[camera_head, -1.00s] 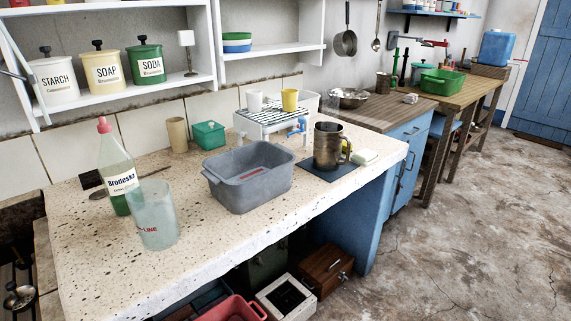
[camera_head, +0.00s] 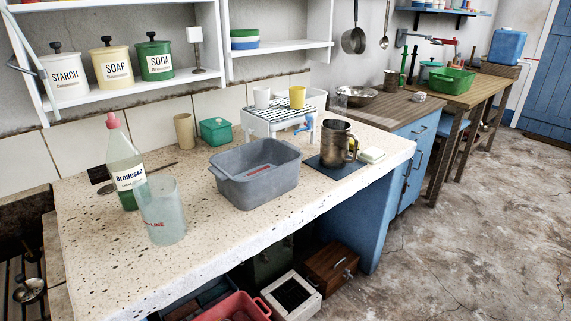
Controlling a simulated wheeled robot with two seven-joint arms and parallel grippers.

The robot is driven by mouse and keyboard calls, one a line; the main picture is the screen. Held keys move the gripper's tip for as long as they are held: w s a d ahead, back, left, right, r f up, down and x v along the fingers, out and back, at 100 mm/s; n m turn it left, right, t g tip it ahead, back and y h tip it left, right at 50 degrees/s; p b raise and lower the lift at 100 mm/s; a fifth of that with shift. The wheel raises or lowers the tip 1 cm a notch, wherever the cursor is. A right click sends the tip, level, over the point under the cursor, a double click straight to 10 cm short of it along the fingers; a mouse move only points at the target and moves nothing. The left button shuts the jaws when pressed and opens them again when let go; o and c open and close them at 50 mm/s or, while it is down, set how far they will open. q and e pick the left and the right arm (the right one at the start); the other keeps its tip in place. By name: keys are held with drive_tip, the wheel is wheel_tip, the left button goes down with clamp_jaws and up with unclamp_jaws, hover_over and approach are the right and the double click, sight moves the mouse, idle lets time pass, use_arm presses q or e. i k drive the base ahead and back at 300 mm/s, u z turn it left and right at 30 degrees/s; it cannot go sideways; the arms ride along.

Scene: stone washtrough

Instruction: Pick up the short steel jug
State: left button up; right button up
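A short steel jug (camera_head: 336,145) stands upright on a dark blue mat (camera_head: 325,167) near the right end of the speckled stone counter. Its surface is brownish and worn. Something yellow shows at its right side, partly hidden by the jug. A white block (camera_head: 372,155), perhaps soap, lies just right of the jug. Neither of my grippers shows in the head view.
A grey basin (camera_head: 256,185) stands left of the jug. A white rack (camera_head: 275,118) with two cups is behind. A clear beaker (camera_head: 161,212) and a bottle (camera_head: 125,165) stand at the left. The counter's front edge (camera_head: 260,240) is clear.

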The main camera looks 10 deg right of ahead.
sight(334, 144)
drive_tip(key=z, duration=1.9)
drive_tip(key=i, duration=1.9)
drive_tip(key=u, duration=3.4)
